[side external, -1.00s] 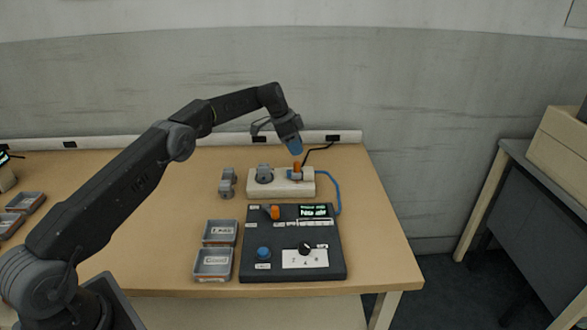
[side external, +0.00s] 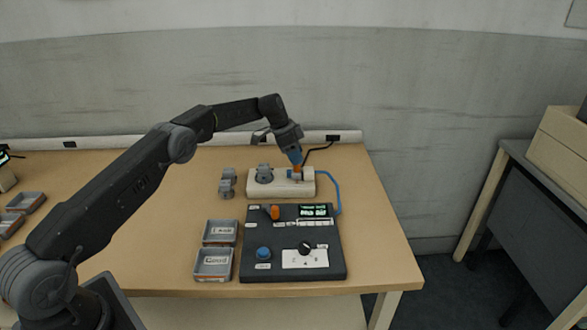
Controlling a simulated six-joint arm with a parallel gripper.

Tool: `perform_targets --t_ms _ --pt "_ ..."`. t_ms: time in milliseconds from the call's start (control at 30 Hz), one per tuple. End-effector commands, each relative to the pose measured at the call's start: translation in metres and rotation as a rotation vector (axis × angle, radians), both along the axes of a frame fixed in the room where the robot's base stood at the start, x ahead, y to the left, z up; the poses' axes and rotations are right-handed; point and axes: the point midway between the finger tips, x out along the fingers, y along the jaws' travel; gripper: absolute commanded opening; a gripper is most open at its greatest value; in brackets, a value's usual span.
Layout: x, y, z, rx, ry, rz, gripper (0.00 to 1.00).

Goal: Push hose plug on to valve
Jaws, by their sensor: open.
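The valve is not clearly told apart; a grey round fitting (side external: 264,174) stands on the left part of the block. A blue-grey part at the plug's base is partly hidden.
A dark control panel (side external: 255,234) with a lit display, an orange switch and knobs lies in front of the block. Two grey trays, one marked "Good" (side external: 198,276), stand to its left. Small grey parts (side external: 227,184) sit left of the block. The table's left-middle is clear.

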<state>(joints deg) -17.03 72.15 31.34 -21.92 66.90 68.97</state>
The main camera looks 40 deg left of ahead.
Motion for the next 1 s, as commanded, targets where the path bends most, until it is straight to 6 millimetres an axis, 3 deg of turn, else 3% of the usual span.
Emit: perform_targets --t_ms 600,900,1000 --pt "0.003 -0.003 -0.036 0.000 0.000 0.000 0.45" --pt "0.003 -0.003 -0.039 0.000 0.000 -0.001 0.45" --pt "0.003 -0.003 -0.039 0.000 0.000 -0.001 0.37"
